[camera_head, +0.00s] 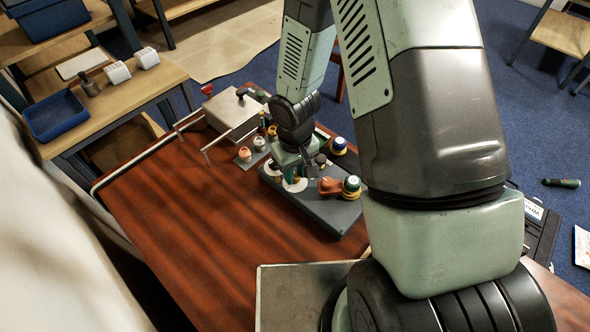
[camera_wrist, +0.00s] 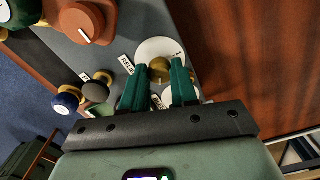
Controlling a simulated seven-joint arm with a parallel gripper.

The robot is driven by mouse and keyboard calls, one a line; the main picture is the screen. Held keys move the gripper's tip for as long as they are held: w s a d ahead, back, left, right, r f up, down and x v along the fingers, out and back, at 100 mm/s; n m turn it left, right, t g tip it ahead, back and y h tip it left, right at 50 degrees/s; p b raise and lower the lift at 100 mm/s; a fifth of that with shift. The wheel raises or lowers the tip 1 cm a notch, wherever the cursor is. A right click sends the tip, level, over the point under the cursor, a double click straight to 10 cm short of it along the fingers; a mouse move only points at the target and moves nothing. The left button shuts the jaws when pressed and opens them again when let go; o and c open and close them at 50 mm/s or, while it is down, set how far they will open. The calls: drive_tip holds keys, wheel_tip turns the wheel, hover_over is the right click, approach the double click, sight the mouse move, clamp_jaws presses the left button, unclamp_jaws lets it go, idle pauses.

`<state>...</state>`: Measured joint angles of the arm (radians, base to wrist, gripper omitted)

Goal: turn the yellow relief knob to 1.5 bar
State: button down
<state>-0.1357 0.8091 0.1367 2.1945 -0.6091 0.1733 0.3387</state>
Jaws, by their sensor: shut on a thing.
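The yellow relief knob (camera_wrist: 160,70) sits on a white round dial (camera_wrist: 160,49) in the wrist view, beside a label reading "RELIE…" with its end hidden. My gripper (camera_wrist: 160,63) has its green fingers on both sides of the knob and is shut on it. The dial's scale and the knob's pointer are too small to read. In the head view my gripper (camera_head: 293,176) points down at the dark grey manifold board (camera_head: 318,214), and my wrist hides the knob. A white dial (camera_head: 296,185) shows beneath the fingers.
On the board, an orange-red knob (camera_head: 329,187) and a green-topped knob (camera_head: 351,187) stand close right. A blue knob (camera_wrist: 66,99) and a grey knob (camera_wrist: 96,90) are left in the wrist view. A metal box (camera_head: 228,115) stands behind. The table's left side is clear.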

sight(295, 174)
drive_tip(key=n, duration=1.1)
drive_tip(key=shift+n, duration=1.6)
drive_tip(key=c, duration=0.9)
unclamp_jaws()
drive_tip(key=shift+o, duration=0.2)
drive_tip(key=shift+r, duration=0.1)
wheel_tip(295, 174, up, 11)
